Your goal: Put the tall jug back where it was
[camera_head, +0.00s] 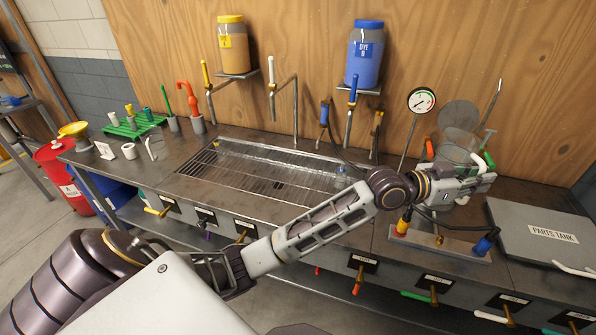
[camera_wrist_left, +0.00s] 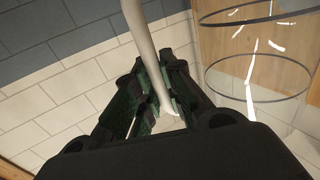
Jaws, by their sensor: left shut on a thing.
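My left gripper (camera_head: 480,182) is at the right part of the bench, in front of the clear jug (camera_head: 457,148). In the left wrist view my left gripper (camera_wrist_left: 155,100) is shut on a pale curved handle (camera_wrist_left: 147,45). The clear jug body (camera_wrist_left: 258,85) stands to its right there, with dark rings and white marks. In the head view the gripper and wrist hide the jug's lower part, so I cannot tell whether its base touches anything. My right gripper is not in view.
A sink grate (camera_head: 225,178) fills the middle of the bench. A grey parts tank lid (camera_head: 540,215) lies to the right. A valve block (camera_head: 440,243) is in front. Yellow (camera_head: 233,48) and blue (camera_head: 364,58) dye jars stand on wall shelves.

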